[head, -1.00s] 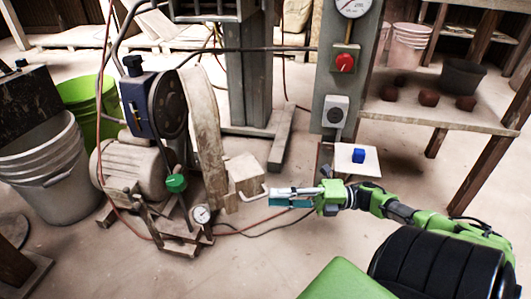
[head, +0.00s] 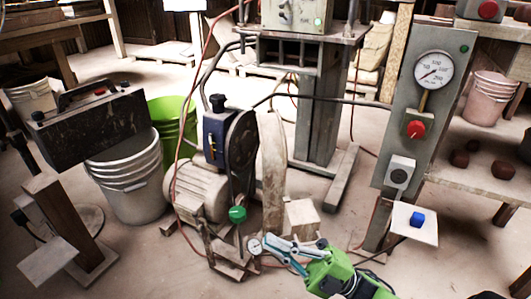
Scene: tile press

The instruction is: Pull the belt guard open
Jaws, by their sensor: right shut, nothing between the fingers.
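The belt guard (head: 273,165) is a tall, worn tan panel standing upright beside the dark flywheel (head: 241,140) of the motor-pump unit. A pale block (head: 302,217) sits at its lower right. The guard's small handle cannot be made out now; my right gripper may cover it. My right gripper (head: 274,247) is shut and empty, with its blue-grey fingers pointing left, just below the block in the picture and close to the small gauge (head: 255,245). Whether it touches anything is unclear. My left gripper is not in view.
The tan motor (head: 196,193) and a green knob (head: 237,214) stand left of the guard. A red hose (head: 173,165) runs down past the motor. The control post (head: 417,110) stands right, with a blue button on a white plate (head: 428,232).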

